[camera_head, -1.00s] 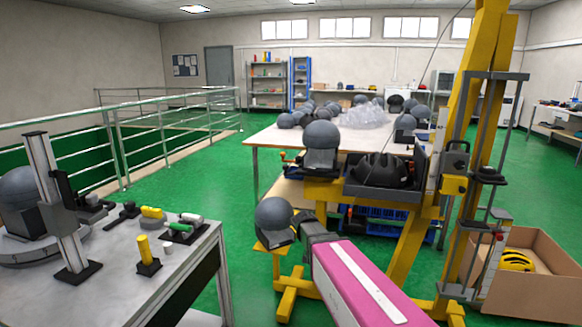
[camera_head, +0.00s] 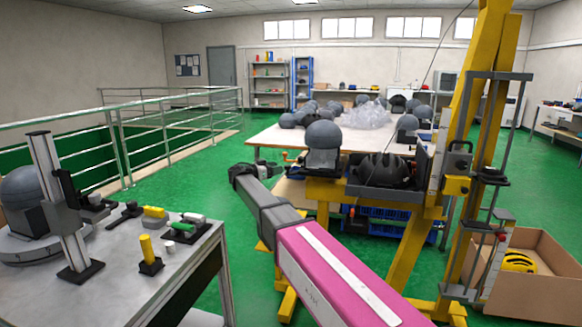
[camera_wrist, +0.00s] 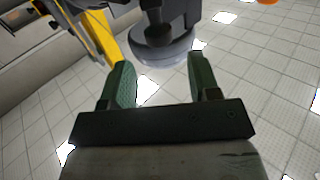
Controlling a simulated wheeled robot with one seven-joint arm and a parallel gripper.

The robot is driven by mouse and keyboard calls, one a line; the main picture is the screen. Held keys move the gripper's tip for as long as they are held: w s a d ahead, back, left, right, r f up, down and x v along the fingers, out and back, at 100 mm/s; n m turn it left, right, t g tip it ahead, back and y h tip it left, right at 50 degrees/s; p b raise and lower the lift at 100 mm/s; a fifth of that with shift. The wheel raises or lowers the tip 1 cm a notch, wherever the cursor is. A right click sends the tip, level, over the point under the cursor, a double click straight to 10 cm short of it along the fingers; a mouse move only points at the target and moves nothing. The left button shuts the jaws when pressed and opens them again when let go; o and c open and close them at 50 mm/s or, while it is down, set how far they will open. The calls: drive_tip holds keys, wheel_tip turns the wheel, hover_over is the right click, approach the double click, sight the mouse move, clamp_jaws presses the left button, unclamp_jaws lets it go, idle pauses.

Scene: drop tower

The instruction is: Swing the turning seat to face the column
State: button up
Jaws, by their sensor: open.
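A grey seat (camera_head: 322,160) carrying a round grey headform (camera_head: 323,134) is on a yellow beam of the drop tower. The yellow column (camera_head: 463,130) rises to its right, leaning slightly. A dark grey part with a round rim (camera_wrist: 165,48) is beyond the fingertips. Which part it is, I cannot tell.
A black helmet (camera_head: 382,169) sits right of the seat. A bench (camera_head: 115,270) with another headform (camera_head: 22,188) and small tools stands at left. A cardboard box (camera_head: 545,295) lies at lower right. Green floor is clear between bench and tower.

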drive_tip(key=x, duration=0.8)
clamp_jaws()
